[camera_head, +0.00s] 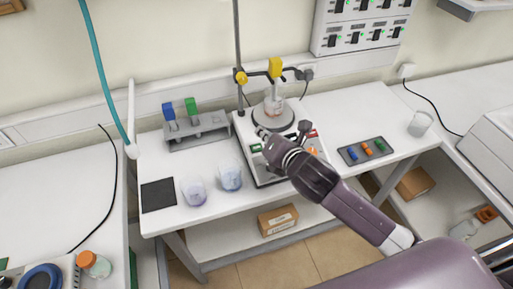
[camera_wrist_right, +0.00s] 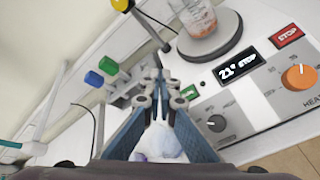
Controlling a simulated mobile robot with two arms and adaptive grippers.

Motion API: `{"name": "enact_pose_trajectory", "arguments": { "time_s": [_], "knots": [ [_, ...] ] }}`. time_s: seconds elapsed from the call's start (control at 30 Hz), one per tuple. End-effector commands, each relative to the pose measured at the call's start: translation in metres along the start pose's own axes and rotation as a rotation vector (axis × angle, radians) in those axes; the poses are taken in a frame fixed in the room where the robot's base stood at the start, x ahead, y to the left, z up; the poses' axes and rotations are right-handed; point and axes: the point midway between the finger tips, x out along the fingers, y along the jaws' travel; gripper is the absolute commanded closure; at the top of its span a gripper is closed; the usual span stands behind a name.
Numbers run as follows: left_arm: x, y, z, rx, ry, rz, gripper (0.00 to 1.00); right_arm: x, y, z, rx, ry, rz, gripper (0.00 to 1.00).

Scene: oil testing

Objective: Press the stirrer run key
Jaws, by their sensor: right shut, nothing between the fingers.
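The white stirrer (camera_head: 268,171) stands on the middle bench with a flask (camera_head: 273,107) on its round plate. In the right wrist view its display (camera_wrist_right: 238,67) reads 21° and STOP. A green key (camera_wrist_right: 190,92) is left of the display, partly hidden by my gripper; it also shows in the head view (camera_head: 256,148). A red STOP key (camera_wrist_right: 288,36) is right of the display. My right gripper (camera_wrist_right: 157,72) is shut and empty, over the stirrer's left front beside the green key. I cannot tell whether it touches. My left gripper is out of view.
A clamp stand (camera_head: 238,45) rises behind the stirrer. Two beakers (camera_head: 231,178) and a black pad (camera_head: 158,194) are to its left. A rack with blue and green items (camera_head: 197,131) is behind them. A dark tray (camera_head: 366,150) lies on the right.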

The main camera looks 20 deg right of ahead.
Motion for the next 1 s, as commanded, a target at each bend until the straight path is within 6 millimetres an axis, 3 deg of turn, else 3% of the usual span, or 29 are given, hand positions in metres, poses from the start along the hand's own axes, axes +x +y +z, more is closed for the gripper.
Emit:
{"name": "enact_pose_trajectory", "arguments": {
  "time_s": [0.6, 1.0],
  "knots": [
    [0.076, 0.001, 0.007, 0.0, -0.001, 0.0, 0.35, 0.042, -0.033, -0.033, 0.002, 0.0, 0.001, 1.0],
    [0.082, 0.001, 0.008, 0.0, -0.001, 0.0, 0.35, 0.059, -0.043, -0.043, 0.001, -0.001, -0.001, 1.0]
  ]
}}
